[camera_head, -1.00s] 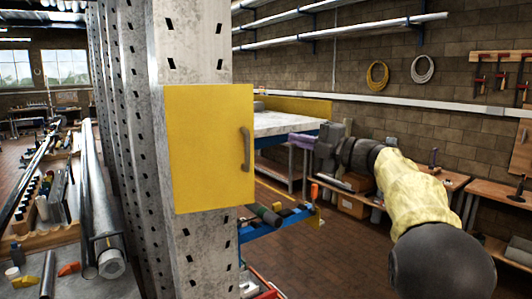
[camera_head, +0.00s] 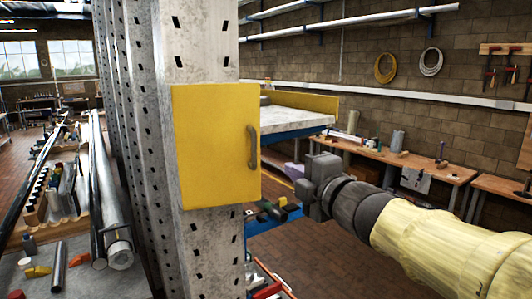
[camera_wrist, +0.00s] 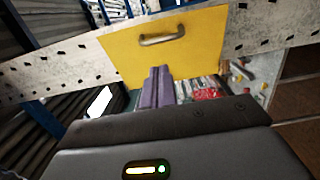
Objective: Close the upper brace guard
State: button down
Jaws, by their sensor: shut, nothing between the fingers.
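The upper brace guard (camera_head: 212,145) is a flat yellow panel on the perforated grey mast (camera_head: 200,62). Its right part reaches past the mast's right edge. A grey bar handle (camera_head: 253,148) stands near that right edge. I cannot tell whether the panel is fully seated. My gripper (camera_head: 290,170) is right of the panel in the head view, apart from the handle, its purple fingers partly hidden. In the wrist view the shut, empty purple fingers (camera_wrist: 158,70) point toward the guard (camera_wrist: 190,55), below its handle (camera_wrist: 162,39).
A pale-topped bench (camera_head: 292,121) stands behind the guard's right side. A blue-framed rack with tools (camera_head: 270,215) is low beside the mast. Long metal pipes (camera_head: 112,205) lie on the left. Open floor (camera_head: 330,255) shows below my arm.

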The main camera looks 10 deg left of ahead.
jog(key=shift+a, duration=0.1)
jog(key=p, duration=0.5)
send_near(255, 150)
jog(key=x, duration=0.5)
jog(key=shift+w+a+r, duration=0.15)
jog(key=shift+w, duration=0.1)
jog(key=shift+w+a+p, duration=0.3)
jog(key=shift+w+a, duration=0.1)
jog(key=shift+w, duration=0.2)
jog(key=shift+f, duration=0.2)
